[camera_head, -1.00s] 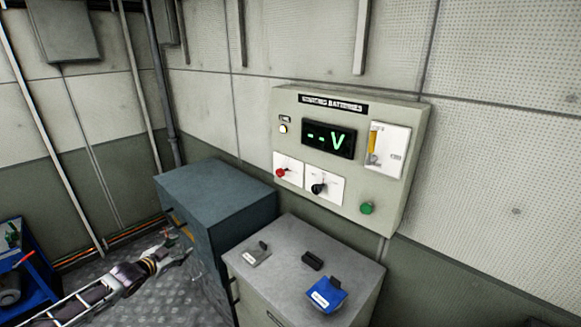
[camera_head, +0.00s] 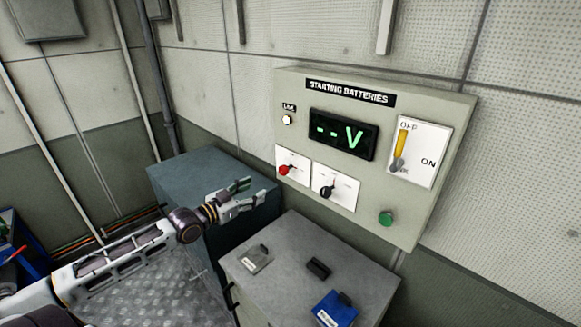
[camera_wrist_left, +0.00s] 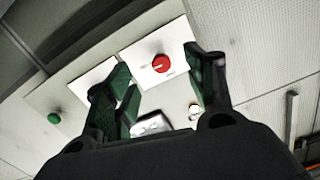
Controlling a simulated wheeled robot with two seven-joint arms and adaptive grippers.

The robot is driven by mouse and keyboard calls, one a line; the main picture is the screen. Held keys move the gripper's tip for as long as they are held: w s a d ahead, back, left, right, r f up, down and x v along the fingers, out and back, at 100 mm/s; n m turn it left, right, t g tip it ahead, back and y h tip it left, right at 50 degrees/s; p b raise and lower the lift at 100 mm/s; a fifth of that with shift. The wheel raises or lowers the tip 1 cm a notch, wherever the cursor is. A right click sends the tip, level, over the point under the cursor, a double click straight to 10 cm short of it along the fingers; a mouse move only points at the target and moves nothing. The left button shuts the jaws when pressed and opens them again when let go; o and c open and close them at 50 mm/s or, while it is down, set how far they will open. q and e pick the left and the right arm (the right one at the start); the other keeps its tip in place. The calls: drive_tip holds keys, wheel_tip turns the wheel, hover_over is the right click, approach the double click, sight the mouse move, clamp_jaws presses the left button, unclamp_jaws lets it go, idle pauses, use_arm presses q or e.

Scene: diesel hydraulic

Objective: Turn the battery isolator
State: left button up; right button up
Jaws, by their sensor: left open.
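The grey-green panel (camera_head: 290,88) labelled "STARTING BATTERIES" is on the wall. It carries a red rotary knob (camera_head: 284,170) on a white plate, a black knob (camera_head: 325,192) on another plate, and a yellow lever (camera_head: 400,145) on a white plate marked OFF and ON. Which one is the battery isolator is not labelled legibly. My left gripper (camera_head: 246,195) is open and empty, left of and below the red knob, apart from the panel. In the left wrist view the red knob (camera_wrist_left: 161,64) shows between the spread green fingertips. My right gripper is not in view.
A blue-grey cabinet (camera_head: 200,165) stands beneath my left gripper. A lower grey cabinet (camera_head: 290,238) under the panel bears a blue-based object (camera_head: 335,310) and two small items. A green button (camera_head: 386,218) and a dashed voltage display (camera_head: 343,134) are on the panel.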

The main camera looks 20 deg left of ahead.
sight(281, 172)
use_arm(q)
drive_tip(key=shift+w+d+r+t+h, duration=0.1)
drive_tip(key=shift+d+r+t+h, duration=0.15)
drive_tip(key=shift+r, duration=0.25)
drive_tip(key=shift+w+d+r+t+h, duration=0.15)
drive_tip(key=shift+d+r, duration=0.15)
drive_tip(key=shift+r, duration=0.2)
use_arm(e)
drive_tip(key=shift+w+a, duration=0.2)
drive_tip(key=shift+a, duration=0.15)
use_arm(q)
drive_tip(key=shift+w, duration=0.1)
drive_tip(key=shift+p+x, duration=0.7)
drive_tip(key=shift+x, duration=6)
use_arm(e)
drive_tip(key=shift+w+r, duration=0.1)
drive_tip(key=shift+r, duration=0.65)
use_arm(q)
drive_tip(key=shift+f, duration=0.2)
drive_tip(key=shift+c, duration=0.3)
